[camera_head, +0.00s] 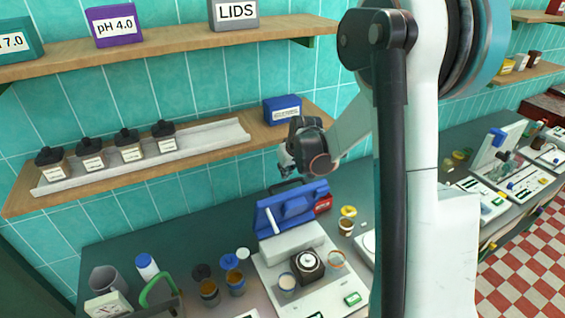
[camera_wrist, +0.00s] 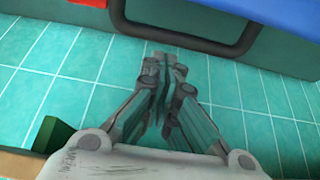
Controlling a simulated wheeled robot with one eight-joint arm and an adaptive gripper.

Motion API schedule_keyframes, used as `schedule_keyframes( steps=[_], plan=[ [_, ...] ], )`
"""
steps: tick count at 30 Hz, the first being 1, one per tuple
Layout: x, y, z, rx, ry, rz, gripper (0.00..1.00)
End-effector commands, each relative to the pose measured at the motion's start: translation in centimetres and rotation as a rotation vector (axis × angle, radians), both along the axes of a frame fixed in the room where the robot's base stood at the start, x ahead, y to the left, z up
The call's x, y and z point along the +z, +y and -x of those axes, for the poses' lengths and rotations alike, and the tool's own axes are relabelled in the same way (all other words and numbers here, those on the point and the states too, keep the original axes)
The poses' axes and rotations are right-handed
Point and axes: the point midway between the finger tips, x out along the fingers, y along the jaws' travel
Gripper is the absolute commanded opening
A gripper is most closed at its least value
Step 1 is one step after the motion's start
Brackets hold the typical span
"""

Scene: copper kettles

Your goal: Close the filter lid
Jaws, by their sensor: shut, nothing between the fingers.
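My gripper (camera_head: 296,163) hangs in the air between the wall shelf and the counter, above the blue panel, touching nothing that I can see. In the wrist view the fingers (camera_wrist: 165,72) are shut and empty, with teal tiles behind them. On the counter stands a white device (camera_head: 291,240) with a black block and round pale disc (camera_head: 307,262) on it. A blue panel (camera_head: 292,210) stands upright behind the device; a dark handle (camera_wrist: 188,42) shows by a blue surface at the top of the wrist view. I cannot tell which part is the filter lid.
The wall shelf (camera_head: 222,138) carries several dark-capped bottles and a blue box (camera_head: 282,109). Several jars and cups, a blue-capped bottle (camera_head: 147,266) and a green curved handle (camera_head: 160,287) crowd the counter left of the device. Open air surrounds the gripper.

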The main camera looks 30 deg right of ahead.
Motion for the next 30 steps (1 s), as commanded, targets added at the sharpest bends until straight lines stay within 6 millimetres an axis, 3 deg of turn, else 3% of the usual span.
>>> schedule_keyframes(
  steps=[19, 30],
  plan=[
    [-0.2, 0.0, 1.2, -0.001, -0.012, 0.0, 0.0],
    [-0.2, 0.0, 3.7, -0.002, -0.122, -0.001, 0.0]
  ],
)
